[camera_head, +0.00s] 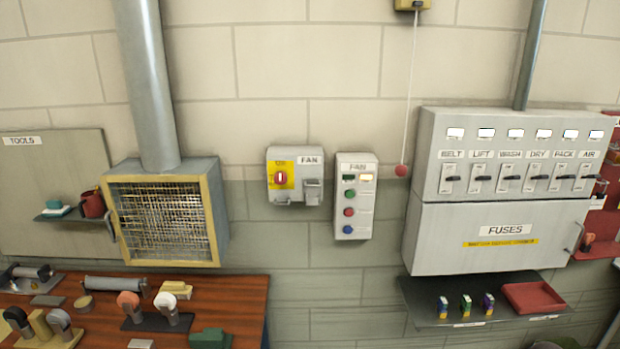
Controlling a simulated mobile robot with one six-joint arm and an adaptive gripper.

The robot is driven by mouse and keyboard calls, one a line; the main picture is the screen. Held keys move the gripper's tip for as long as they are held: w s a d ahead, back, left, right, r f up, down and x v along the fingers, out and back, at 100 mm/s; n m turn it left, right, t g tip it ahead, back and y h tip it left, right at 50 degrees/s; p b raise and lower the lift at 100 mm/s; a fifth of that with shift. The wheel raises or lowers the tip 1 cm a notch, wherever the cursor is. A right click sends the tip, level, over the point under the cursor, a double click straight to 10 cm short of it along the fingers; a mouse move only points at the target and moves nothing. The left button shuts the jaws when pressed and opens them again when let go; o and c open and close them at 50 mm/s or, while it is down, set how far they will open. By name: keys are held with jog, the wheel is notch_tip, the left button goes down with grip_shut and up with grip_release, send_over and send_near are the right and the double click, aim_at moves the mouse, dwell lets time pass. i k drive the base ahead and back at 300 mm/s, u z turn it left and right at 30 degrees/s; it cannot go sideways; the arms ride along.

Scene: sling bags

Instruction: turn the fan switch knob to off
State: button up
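The fan switch box (311,188) is a grey box labelled FAN, mounted on the block wall in the middle of the camera_head view. Its knob (281,177) is red with a pale upright bar, on a yellow plate at the box's left side. A grey hasp-like part sits at the box's lower right. The plate's small lettering is too small to read. To its right hangs a second grey FAN panel (355,222) with green, red and blue buttons and a small lit window at top right. My gripper is not in view.
A mesh-fronted duct box (217,215) stands out from the wall on the left. The fuse cabinet (425,235) is on the right, above a dark shelf (420,302). A red ball pull cord (401,170) hangs between. A wooden bench (245,300) with tools is at lower left.

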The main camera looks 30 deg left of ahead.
aim_at(280, 177)
jog(key=z, duration=0.3)
jog(key=k, duration=1.2)
jog(key=u, duration=1.4)
jog(key=i, duration=0.9)
jog(key=z, duration=0.15)
